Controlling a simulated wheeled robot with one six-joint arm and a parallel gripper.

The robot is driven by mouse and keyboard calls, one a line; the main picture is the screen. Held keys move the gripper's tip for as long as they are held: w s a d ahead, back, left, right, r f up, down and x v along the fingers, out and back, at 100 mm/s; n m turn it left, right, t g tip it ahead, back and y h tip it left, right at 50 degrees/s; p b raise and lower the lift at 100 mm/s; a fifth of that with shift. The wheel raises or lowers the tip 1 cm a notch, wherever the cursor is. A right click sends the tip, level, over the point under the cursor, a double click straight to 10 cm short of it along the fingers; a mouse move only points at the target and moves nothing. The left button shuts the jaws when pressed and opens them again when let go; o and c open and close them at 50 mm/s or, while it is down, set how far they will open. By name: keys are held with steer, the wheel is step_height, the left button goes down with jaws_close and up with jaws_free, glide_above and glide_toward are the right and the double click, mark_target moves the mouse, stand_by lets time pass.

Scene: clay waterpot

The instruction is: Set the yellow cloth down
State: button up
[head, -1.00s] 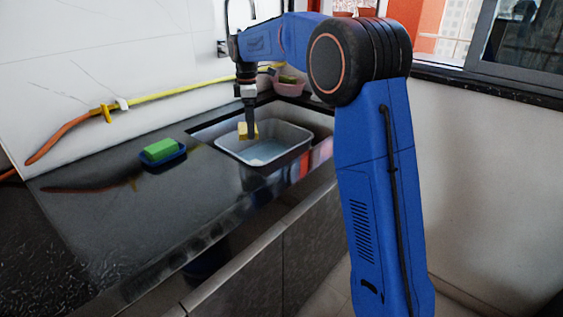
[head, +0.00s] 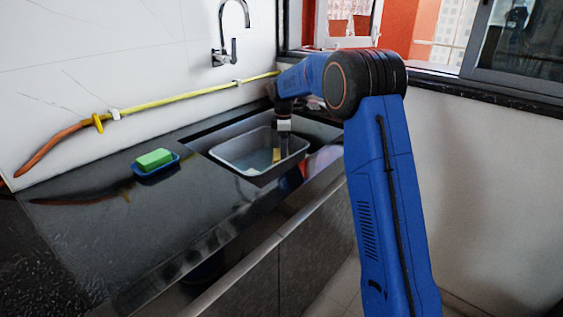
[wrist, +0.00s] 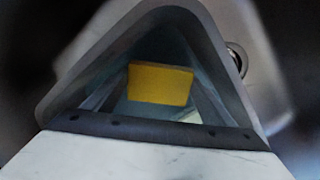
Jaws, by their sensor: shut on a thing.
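The yellow cloth (head: 276,156) is a small block-like piece at the tip of my gripper (head: 281,152) in the head view. My gripper points down and is shut on it. They are over or inside the light grey basin (head: 246,172), towards its right side. I cannot tell whether the cloth touches the basin. In the wrist view the yellow cloth (wrist: 160,84) shows as a flat rectangle framed by a triangular opening of my gripper; the fingertips are not clear there.
The basin sits in the dark counter's sink. A green sponge (head: 154,159) lies in a blue dish (head: 157,169) on the counter to the left. A tap (head: 232,35) and a yellow-orange hose (head: 180,95) are on the wall behind. The counter (head: 150,215) in front of the dish is clear.

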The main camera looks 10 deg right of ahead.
steer(key=shift+f, duration=2.1)
steer(key=shift+f, duration=0.2)
steer(key=o, duration=1)
step_height(320, 180, up, 12)
steer(key=shift+s+r, duration=0.1)
steer(key=shift+r, duration=0.15)
